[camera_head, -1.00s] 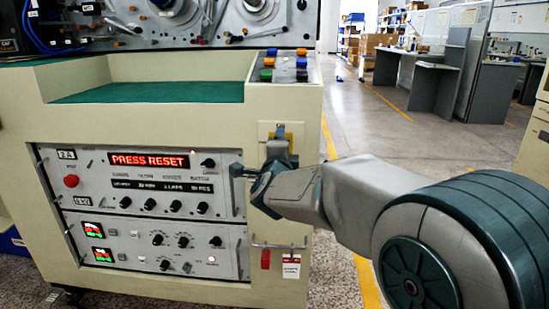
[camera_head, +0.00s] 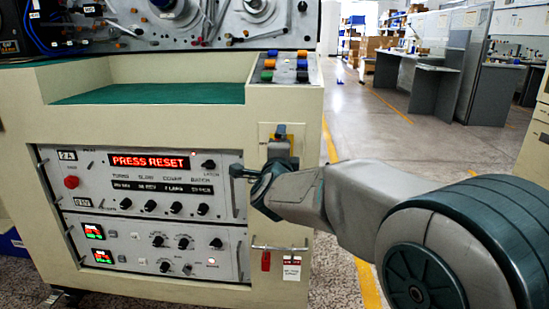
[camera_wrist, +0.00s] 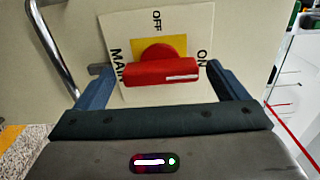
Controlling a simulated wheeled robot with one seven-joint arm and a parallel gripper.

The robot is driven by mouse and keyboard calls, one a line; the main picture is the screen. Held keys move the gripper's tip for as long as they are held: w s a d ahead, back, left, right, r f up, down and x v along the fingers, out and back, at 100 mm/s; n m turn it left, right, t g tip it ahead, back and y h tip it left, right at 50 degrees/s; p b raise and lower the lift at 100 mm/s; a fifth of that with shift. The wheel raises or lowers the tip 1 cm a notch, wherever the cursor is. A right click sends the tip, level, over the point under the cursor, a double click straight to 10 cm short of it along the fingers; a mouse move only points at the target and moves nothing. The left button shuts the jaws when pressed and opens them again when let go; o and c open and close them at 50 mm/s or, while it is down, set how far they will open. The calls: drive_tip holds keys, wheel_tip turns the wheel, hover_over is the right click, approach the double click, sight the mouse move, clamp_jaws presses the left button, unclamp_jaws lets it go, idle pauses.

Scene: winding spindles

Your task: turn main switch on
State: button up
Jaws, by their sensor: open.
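The main switch has a red handle (camera_wrist: 160,74) on a yellow plate (camera_wrist: 178,43), set in a white label (camera_wrist: 118,22) marked MAIN, OFF and ON. In the wrist view the handle lies nearly level, its white mark at the right end, toward the ON lettering. My gripper (camera_wrist: 160,88) is open, with one blue finger on each side of the handle. The right finger is close to the handle's end; I cannot tell if they touch. In the head view my gripper (camera_head: 281,133) is at the cabinet's front and mostly hides the switch.
The control panel (camera_head: 140,188) left of my gripper has a red PRESS RESET display (camera_head: 150,162) and several knobs. A metal handle (camera_head: 238,190) stands close by. The aisle at right is open.

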drive_tip(key=s+p, duration=0.3)
drive_tip(key=s, duration=1)
drive_tip(key=shift+s+a, duration=0.3)
drive_tip(key=shift+s, duration=0.05)
drive_tip(key=s+d+r+n+g+y+p, duration=0.25)
drive_tip(key=r+n+p, duration=0.35)
drive_tip(key=p, duration=0.4)
drive_tip(key=s+d+r+n+g+y+p, duration=0.1)
drive_tip(key=r+n+g+y+p, duration=0.1)
drive_tip(key=r+n+g+p, duration=0.5)
drive_tip(key=s+d+r+n+g+h+p, duration=0.2)
drive_tip(key=s+d+r+p, duration=0.1)
drive_tip(key=s+d+p, duration=0.4)
drive_tip(key=s+d+r+n+g+h+p, duration=0.2)
drive_tip(key=s+d+p, duration=0.4)
drive_tip(key=s+p, duration=0.3)
wheel_tip(320, 180, up, 3)
drive_tip(key=n+g+p, duration=0.1)
drive_tip(key=p, duration=0.2)
drive_tip(key=shift+s+d+f+g, duration=0.2)
drive_tip(key=shift+s+d+g, duration=0.05)
drive_tip(key=shift+d+g, duration=0.1)
